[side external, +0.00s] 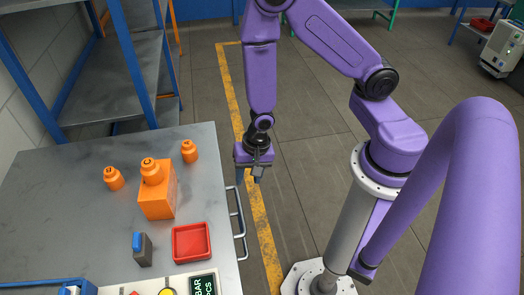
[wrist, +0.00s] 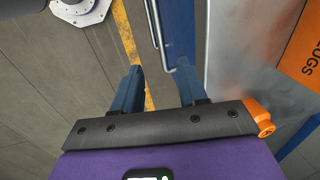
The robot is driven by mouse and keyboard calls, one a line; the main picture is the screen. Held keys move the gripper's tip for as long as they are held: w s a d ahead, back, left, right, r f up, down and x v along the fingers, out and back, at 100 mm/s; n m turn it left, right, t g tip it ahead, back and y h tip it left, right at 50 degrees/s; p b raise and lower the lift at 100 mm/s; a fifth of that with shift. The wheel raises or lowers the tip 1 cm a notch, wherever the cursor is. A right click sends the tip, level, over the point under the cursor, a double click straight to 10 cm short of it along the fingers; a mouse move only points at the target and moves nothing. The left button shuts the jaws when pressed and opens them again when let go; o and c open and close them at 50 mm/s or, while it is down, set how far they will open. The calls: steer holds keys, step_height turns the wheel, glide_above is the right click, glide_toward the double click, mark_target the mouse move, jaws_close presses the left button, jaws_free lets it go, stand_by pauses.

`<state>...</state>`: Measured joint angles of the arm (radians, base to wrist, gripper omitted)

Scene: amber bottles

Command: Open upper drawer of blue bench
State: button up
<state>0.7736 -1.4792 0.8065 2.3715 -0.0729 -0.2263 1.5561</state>
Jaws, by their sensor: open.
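The blue bench has a grey metal top (side external: 70,190), and its drawer side faces right, mostly hidden under the top edge in the side view. Metal bar handles (side external: 241,222) stick out from that side. In the wrist view the blue bench front (wrist: 181,28) and two handle bars (wrist: 165,40) show ahead of the fingers; which belongs to the upper drawer I cannot tell. My gripper (side external: 249,178) is open and empty, pointing down just off the bench's right edge, near the handles' far end. Its fingers (wrist: 159,70) appear on either side of the handle line, with no clear contact.
A blue-framed shelf (side external: 130,60) stands behind. The floor (side external: 300,190) right of the bench is clear up to my base.

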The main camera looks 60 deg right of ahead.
steer(key=s+r+n, duration=0.4)
steer(key=r+n, duration=0.5)
steer(key=r, duration=0.3)
steer(key=shift+s+a+g+h, duration=0.3)
steer(key=shift+s, duration=0.1)
steer(key=shift+r, duration=0.1)
steer(key=s+d+r+n, duration=0.4)
steer(key=s+r+n, duration=0.65)
steer(key=n, duration=1.65)
glide_above(240, 206)
steer(key=s+d, duration=0.3)
step_height(240, 206, down, 20)
steer(key=w+a+f, duration=0.1)
steer(key=f, duration=0.4)
steer(key=a+f, duration=0.1)
steer(key=f, duration=0.5)
steer(key=w+f, duration=0.1)
steer(key=f, duration=0.5)
steer(key=shift+w+a+f, duration=0.1)
steer(key=shift+w+a, duration=0.25)
steer(key=shift+a, duration=0.05)
